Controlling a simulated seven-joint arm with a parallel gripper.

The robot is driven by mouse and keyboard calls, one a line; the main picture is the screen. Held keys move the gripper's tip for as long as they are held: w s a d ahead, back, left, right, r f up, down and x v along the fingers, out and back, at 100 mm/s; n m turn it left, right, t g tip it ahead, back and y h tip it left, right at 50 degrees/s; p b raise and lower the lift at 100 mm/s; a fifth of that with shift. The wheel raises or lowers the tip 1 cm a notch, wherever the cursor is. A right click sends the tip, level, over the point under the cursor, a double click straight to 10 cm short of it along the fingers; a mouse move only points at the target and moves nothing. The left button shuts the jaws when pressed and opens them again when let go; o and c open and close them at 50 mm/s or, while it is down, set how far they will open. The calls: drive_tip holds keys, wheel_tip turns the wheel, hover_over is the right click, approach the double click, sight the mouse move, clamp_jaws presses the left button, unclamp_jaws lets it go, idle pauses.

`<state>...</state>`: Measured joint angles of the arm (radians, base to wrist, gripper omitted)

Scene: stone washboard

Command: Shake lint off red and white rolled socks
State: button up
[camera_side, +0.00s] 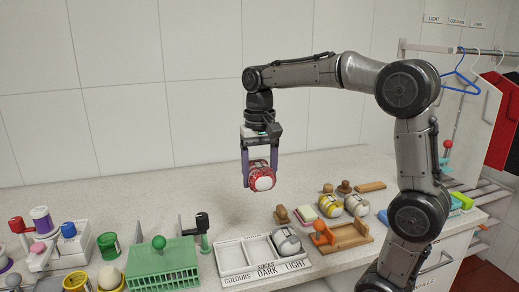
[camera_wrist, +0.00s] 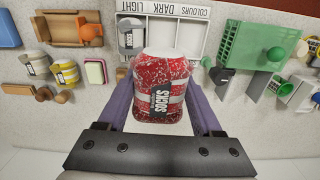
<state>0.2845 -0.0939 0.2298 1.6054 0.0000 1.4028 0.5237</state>
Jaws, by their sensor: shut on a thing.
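The red and white rolled socks (camera_side: 262,178) are a bundle with a white end, held in the air above the counter in the side view. In the wrist view the bundle (camera_wrist: 160,88) shows red with pale specks, a white band and a dark label reading SOCKS. My gripper (camera_side: 259,172) points down, its purple fingers closed on the two sides of the bundle. In the wrist view my gripper's fingers (camera_wrist: 160,103) flank it left and right.
A white sorting tray (camera_side: 232,268) marked COLOURS, DARK and LIGHT stands below; a grey roll (camera_side: 286,240) lies in the LIGHT compartment. A green rack (camera_side: 160,268) is left of it. A wooden tray (camera_side: 342,241) and yellow-striped rolls (camera_side: 329,205) are right. The air around the bundle is clear.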

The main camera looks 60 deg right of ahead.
drive_tip(key=shift+f, duration=0.75)
wheel_tip(320, 180, up, 11)
drive_tip(key=shift+f, duration=0.15)
wheel_tip(320, 180, down, 11)
drive_tip(key=shift+r, duration=0.1)
drive_tip(key=shift+w, duration=0.1)
